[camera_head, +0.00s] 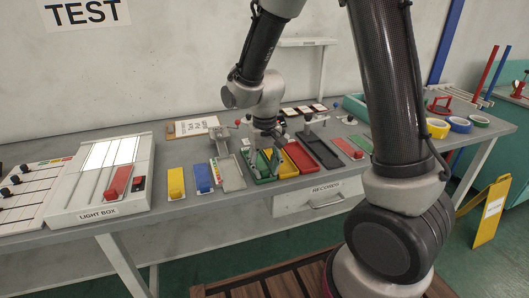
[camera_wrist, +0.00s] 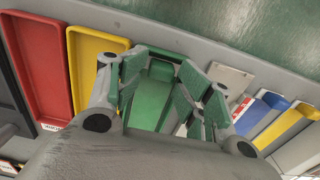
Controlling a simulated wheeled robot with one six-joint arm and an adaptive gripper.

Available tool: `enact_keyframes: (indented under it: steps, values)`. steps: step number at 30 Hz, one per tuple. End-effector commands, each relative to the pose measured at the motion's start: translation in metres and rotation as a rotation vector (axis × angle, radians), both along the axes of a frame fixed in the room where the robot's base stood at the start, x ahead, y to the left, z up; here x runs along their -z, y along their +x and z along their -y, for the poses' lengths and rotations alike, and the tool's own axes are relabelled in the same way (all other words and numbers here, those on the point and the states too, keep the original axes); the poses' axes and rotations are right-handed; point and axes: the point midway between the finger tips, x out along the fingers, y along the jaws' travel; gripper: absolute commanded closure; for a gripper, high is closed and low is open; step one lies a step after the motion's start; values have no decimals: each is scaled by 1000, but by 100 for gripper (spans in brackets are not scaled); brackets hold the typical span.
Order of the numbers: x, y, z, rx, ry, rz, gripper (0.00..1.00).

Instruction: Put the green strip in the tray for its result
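The green tray (camera_head: 264,180) is at the left end of a row of coloured trays on the bench. In the wrist view, a green block on a flat green piece (camera_wrist: 154,92) shows between my fingers. It looks like the green strip lying in the green tray, but the two greens merge and the fingers hide its sides. My gripper (camera_head: 265,165) points down, low over the green tray. In the wrist view its green-padded fingers are spread apart on either side of the green piece, with no clear grip on it.
Left are a grey plate (camera_head: 231,175), blue strip (camera_head: 203,179), yellow strip (camera_head: 176,184) and light box (camera_head: 100,185). Tape rolls (camera_head: 460,125) lie at right.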

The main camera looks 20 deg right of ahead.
Motion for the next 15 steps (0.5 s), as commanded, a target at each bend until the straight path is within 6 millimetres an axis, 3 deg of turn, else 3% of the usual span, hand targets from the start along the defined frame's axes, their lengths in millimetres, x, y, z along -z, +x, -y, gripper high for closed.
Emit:
enact_keyframes:
  steps: [9,15]
  values:
    - [-72,2,-1,0,3,9,54]
    - [-108,2,-1,0,2,6,54]
